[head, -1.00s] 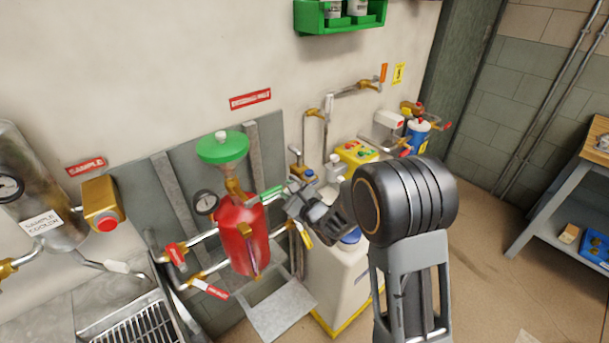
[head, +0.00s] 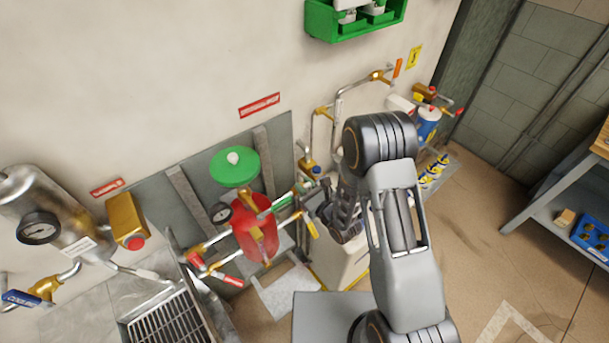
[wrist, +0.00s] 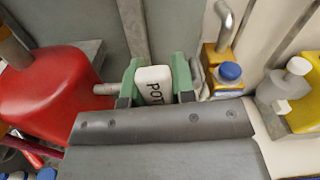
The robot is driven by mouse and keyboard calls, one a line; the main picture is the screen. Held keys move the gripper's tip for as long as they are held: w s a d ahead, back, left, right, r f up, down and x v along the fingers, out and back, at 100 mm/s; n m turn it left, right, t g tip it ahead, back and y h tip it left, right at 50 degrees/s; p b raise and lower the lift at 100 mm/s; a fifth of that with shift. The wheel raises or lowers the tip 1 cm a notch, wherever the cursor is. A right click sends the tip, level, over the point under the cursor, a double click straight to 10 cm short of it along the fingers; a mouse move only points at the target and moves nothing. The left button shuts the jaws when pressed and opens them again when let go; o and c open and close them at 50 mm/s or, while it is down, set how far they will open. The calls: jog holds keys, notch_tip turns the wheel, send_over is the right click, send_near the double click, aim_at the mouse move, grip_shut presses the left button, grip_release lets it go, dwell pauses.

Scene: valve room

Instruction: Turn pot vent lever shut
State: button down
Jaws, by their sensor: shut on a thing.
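The pot is a red vessel (head: 262,240) on the wall panel, with a green funnel (head: 234,168) above it; its red side fills the left of the wrist view (wrist: 45,92). The pot vent lever (wrist: 153,84) has a white grip marked "POT", with a metal stem running left towards the red vessel. My gripper (wrist: 155,86) has its green fingertips closed on both sides of this grip. In the head view my gripper (head: 303,192) is just right of the red vessel, and the lever grip is too small to make out there.
A yellow-handled lever (head: 311,226) hangs close below my gripper. Red-tagged pipes (head: 215,262) lie left of the pot. A brass valve with a blue cap (wrist: 230,72) and a grey bottle (wrist: 283,90) stand close right of the fingers. Open floor lies at the right.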

jog(key=shift+w+r, duration=0.1)
dwell(0.4)
jog(key=c, duration=0.9)
grip_release()
jog(key=shift+c, duration=0.2)
jog(key=shift+d, duration=0.1)
